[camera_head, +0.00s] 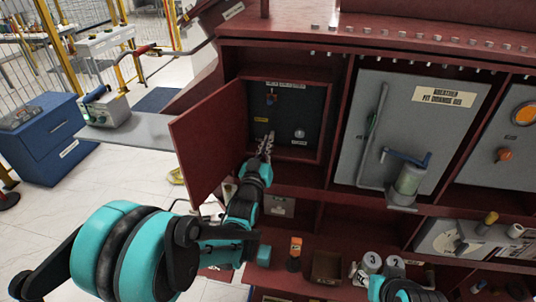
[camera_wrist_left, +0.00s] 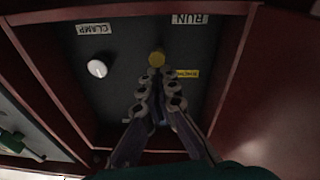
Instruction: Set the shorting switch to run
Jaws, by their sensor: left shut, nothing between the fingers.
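A red cabinet compartment with a dark panel (camera_head: 284,105) stands open, its red door (camera_head: 210,133) swung to the left. In the left wrist view, the panel carries a RUN label (camera_wrist_left: 188,19), a CLAMP label (camera_wrist_left: 95,29), a round yellow knob (camera_wrist_left: 156,57) and a white knob (camera_wrist_left: 97,68). The white knob also shows in the head view (camera_head: 300,133). My left gripper (camera_head: 267,138) is shut and empty, its fingertips in front of the panel by the yellow knob. I cannot tell if they touch. In the head view the gripper covers that area. My right arm shows partly at the bottom; its fingers are unclear.
A yellow tag (camera_wrist_left: 188,73) sits beside the yellow knob. A grey breather door (camera_head: 415,98) with a blue lever is to the right. The open door bounds the left side.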

